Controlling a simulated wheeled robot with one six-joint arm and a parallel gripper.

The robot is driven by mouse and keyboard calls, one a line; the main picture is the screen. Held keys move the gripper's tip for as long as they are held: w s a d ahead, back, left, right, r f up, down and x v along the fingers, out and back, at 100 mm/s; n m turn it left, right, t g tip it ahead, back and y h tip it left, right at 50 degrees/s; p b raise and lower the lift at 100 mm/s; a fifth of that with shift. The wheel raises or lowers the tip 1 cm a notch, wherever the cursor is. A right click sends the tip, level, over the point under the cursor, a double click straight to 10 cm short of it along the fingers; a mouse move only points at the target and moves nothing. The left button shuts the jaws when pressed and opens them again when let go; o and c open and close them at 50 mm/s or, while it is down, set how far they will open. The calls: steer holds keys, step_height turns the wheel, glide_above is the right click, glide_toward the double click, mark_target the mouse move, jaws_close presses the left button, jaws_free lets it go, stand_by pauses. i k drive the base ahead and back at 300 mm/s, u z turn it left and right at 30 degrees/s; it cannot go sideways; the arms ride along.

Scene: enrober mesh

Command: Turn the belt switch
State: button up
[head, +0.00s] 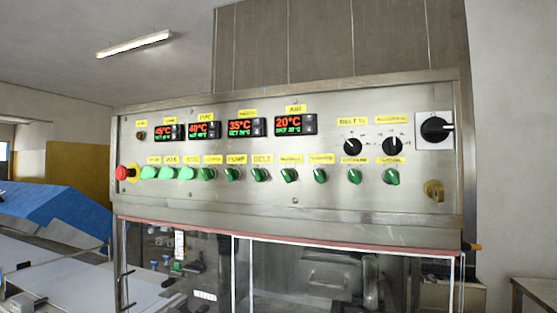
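The switch under the yellow label reading BELT (262,159) is a green rotary switch (259,175). It sits near the middle of the lower switch row on the steel control panel (215,135) in the head view. Its handle is small, and its exact angle is hard to tell. The green switch under the PUMP label (236,159) is to its left, and another green switch (289,175) is to its right. My gripper is not in view, and nothing covers the belt switch.
Several lit temperature displays (295,124) line the upper panel. Black knobs (353,147) and a black main switch (435,129) are at right. A red emergency button (122,173) is at the left end. Glazed doors (300,275) lie below. The space before the panel looks clear.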

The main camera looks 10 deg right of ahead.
mark_target(259, 175)
steer(key=u, duration=0.55)
steer(key=k, duration=0.65)
steer(key=u, duration=1.15)
steer(key=i, duration=1.15)
steer(key=z, duration=0.75)
